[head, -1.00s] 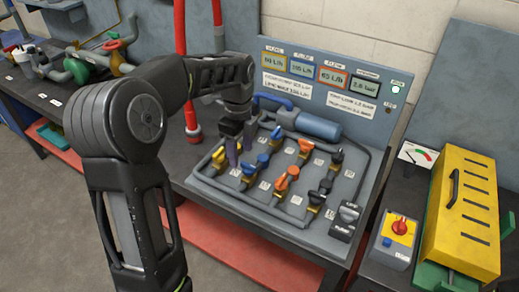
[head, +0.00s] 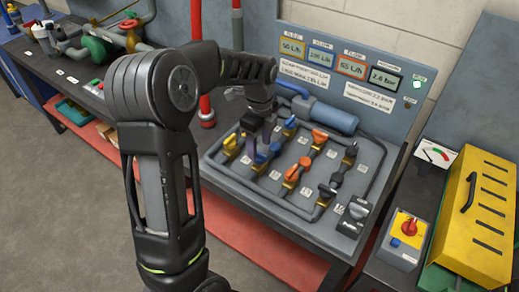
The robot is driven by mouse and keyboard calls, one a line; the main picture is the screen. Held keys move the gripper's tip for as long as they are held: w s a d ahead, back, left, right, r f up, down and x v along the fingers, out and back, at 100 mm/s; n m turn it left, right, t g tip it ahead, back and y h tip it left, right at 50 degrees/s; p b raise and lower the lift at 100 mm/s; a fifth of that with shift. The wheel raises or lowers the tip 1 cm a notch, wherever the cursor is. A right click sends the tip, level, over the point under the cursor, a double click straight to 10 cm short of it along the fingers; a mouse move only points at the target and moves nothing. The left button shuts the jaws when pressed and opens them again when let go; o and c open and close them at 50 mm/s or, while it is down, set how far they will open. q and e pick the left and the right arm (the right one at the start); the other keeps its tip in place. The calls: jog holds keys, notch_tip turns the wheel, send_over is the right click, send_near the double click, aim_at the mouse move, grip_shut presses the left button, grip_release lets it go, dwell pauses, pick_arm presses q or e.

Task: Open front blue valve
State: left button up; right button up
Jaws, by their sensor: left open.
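The front blue valve (head: 270,152) sits on the grey valve panel (head: 222,178), in the row nearer me. Its blue handle is partly hidden by my left gripper (head: 259,147). My left gripper is open and points down, with its dark fingers at or just over that handle. I cannot tell whether they touch it. A second blue valve (head: 290,122) is behind it, in the back row. My right gripper is not in view.
A yellow valve (head: 232,143) is close on the left. Orange valves (head: 320,136) and black valves (head: 350,153) are to the right. A blue cylinder (head: 328,117) and a display board (head: 345,75) stand behind. A yellow slotted box (head: 470,218) is far right.

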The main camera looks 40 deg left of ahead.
aim_at(259, 153)
pick_arm(q)
jog(key=shift+f, duration=1.55)
jog(key=shift+c, duration=0.4)
grip_shut()
